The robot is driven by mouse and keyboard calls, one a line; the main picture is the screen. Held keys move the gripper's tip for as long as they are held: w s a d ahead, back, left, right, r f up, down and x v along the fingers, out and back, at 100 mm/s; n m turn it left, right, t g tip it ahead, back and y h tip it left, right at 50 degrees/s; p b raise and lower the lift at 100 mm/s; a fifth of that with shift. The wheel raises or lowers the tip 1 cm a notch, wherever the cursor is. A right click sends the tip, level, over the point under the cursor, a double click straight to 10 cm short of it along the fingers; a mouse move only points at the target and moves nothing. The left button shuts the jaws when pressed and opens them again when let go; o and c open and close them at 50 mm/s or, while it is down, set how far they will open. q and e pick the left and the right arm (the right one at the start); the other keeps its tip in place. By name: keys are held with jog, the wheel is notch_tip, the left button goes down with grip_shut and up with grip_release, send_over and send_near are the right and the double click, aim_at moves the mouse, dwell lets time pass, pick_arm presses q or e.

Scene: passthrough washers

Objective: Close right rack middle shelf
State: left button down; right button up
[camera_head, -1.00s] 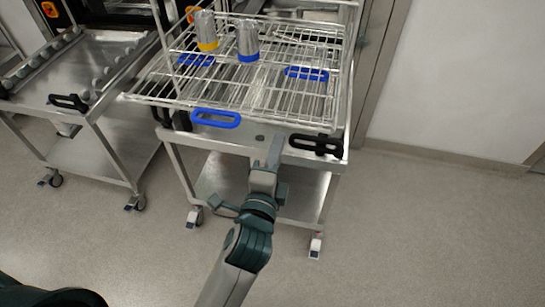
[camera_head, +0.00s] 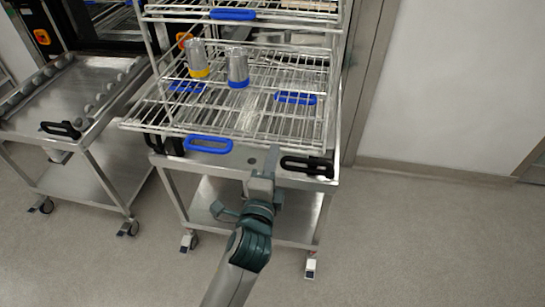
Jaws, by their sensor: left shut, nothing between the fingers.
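The right rack is a wire rack on a steel cart (camera_head: 225,163). A wire shelf (camera_head: 215,117) is slid out toward me, with a blue handle (camera_head: 208,144) on its front edge. My right gripper is not in view.
A second steel cart (camera_head: 60,105) with a roller top and black handle (camera_head: 61,130) stands to the left. A black handle (camera_head: 306,165) sits on the right cart's front, close to my left gripper. Grey floor (camera_head: 420,240) is open at the right, beside a white wall.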

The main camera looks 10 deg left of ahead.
pick_arm(q)
send_near(290, 92)
jog(key=w+b, duration=0.1)
jog(key=w, duration=0.2)
jog(key=w+b, duration=0.1)
jog(key=w, duration=0.2)
jog(key=w+b, duration=0.1)
jog(key=w, duration=0.2)
jog(key=shift+d+r, duration=0.15)
jog(key=shift+r, duration=0.1)
jog(key=shift+w+r+b, duration=0.1)
jog(key=shift+w+b, duration=0.3)
jog(key=shift+w, duration=0.3)
jog(key=shift+s, duration=0.1)
